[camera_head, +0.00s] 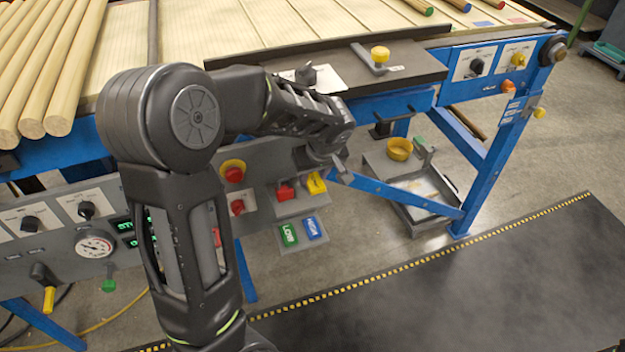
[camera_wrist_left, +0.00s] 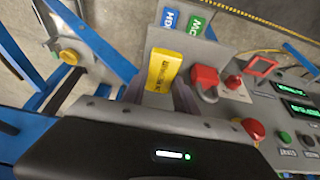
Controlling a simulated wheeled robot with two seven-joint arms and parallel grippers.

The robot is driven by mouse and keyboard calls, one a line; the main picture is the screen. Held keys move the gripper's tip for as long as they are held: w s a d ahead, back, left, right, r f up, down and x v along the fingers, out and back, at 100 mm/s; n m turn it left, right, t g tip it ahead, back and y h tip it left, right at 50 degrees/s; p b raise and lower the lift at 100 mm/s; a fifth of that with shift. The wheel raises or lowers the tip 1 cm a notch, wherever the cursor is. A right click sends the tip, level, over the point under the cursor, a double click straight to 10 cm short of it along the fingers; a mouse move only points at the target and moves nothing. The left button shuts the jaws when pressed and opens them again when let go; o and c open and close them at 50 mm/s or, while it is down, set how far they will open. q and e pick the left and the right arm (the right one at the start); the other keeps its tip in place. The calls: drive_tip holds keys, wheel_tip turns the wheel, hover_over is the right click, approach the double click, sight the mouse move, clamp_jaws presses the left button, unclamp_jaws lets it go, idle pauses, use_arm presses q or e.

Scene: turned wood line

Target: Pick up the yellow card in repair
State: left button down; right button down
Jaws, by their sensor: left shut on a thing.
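The yellow card (camera_head: 316,184) is at the grey control panel under the wood line, right of a red switch. In the left wrist view the yellow card (camera_wrist_left: 163,70), with dark print on it, stands out past the gripper's body. My left gripper (camera_head: 322,172) reaches down in front of the panel and is shut on the yellow card. The wrist and the gripper hide part of the panel behind, and I cannot tell whether the card still touches its holder. My right gripper is in neither view.
A blue frame leg (camera_head: 484,170) stands to the right. The dark mat (camera_head: 480,285) on the floor is clear.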

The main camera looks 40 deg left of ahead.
sight(315, 179)
use_arm(q)
drive_tip(key=r, duration=0.4)
drive_tip(key=shift+d+r, duration=0.2)
drive_tip(key=shift+r, duration=0.05)
drive_tip(key=w+d+b, duration=0.1)
drive_tip(key=d+b, duration=0.1)
drive_tip(key=d, duration=1.7)
drive_tip(key=shift+w+d+f, duration=0.15)
drive_tip(key=shift+w, duration=0.15)
